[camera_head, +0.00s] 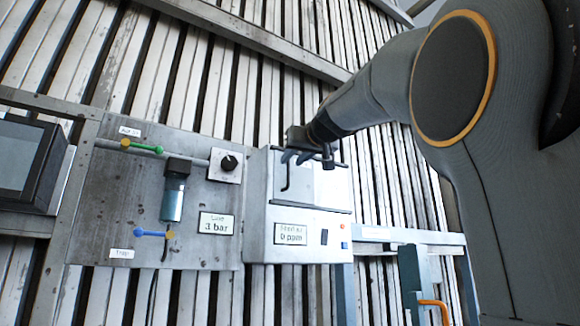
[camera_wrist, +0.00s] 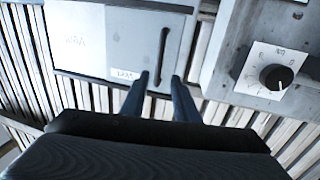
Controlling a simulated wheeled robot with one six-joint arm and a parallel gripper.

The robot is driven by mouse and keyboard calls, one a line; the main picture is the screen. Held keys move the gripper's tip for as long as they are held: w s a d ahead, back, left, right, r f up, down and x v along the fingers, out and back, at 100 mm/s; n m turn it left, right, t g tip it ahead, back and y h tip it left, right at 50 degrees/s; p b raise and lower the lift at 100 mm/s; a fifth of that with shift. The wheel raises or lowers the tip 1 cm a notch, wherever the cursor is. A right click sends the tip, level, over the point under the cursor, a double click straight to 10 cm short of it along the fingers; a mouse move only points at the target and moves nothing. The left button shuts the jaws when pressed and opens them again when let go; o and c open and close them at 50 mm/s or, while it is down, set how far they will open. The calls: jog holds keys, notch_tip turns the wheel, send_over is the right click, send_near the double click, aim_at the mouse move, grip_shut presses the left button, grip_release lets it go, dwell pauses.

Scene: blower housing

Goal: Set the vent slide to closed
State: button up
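The vent slide looks to be the grey plate (camera_wrist: 120,35) with a dark upright bar handle (camera_wrist: 162,58) on the metal box, in the wrist view. It sits at the box end nearer the black knob, beside a paler area (camera_wrist: 78,35) with faint lettering. A small label (camera_wrist: 125,74) on the plate is unreadable. In the head view the handle (camera_head: 287,178) is a thin dark hook on the box's left part. My gripper (camera_wrist: 160,79) is open, its two fingertips either side of the handle's lower end in the wrist view; contact is unclear. In the head view my gripper (camera_head: 306,157) partly hides the slide.
Left of the box (camera_head: 258,215) in the head view, a panel carries a black knob (camera_head: 229,163), green (camera_head: 146,149) and blue (camera_head: 152,234) valve levers and a 3 bar display (camera_head: 216,223). The box shows 0 ppm (camera_head: 291,234). A dark screen (camera_head: 22,158) is far left.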

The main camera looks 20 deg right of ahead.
jog(key=shift+s+a+b, duration=0.2)
jog(key=shift+s+b, duration=0.7)
jog(key=shift+s, duration=1.6)
jog(key=w+a+f+m+g+y, duration=0.1)
jog(key=w+f+g, duration=0.25)
jog(key=f, duration=1.25)
jog(key=w+a+f+g, duration=0.2)
jog(key=w+f, duration=0.3)
jog(key=f, duration=1.1)
jog(key=s+a+f+g, duration=0.2)
jog(key=f, duration=0.9)
jog(key=s+a+f+g, duration=0.2)
jog(key=a+f, duration=0.1)
jog(key=f, duration=0.8)
jog(key=s+a+f+n+g, duration=0.1)
jog(key=s+a+f+g, duration=0.2)
jog(key=s+f, duration=0.9)
jog(key=s+a+f+g, duration=0.3)
jog(key=s+f, duration=0.9)
jog(key=f, duration=0.4)
jog(key=shift+a+f+n+g, duration=0.15)
jog(key=shift+a+n+g, duration=0.2)
jog(key=shift+g, duration=0.3)
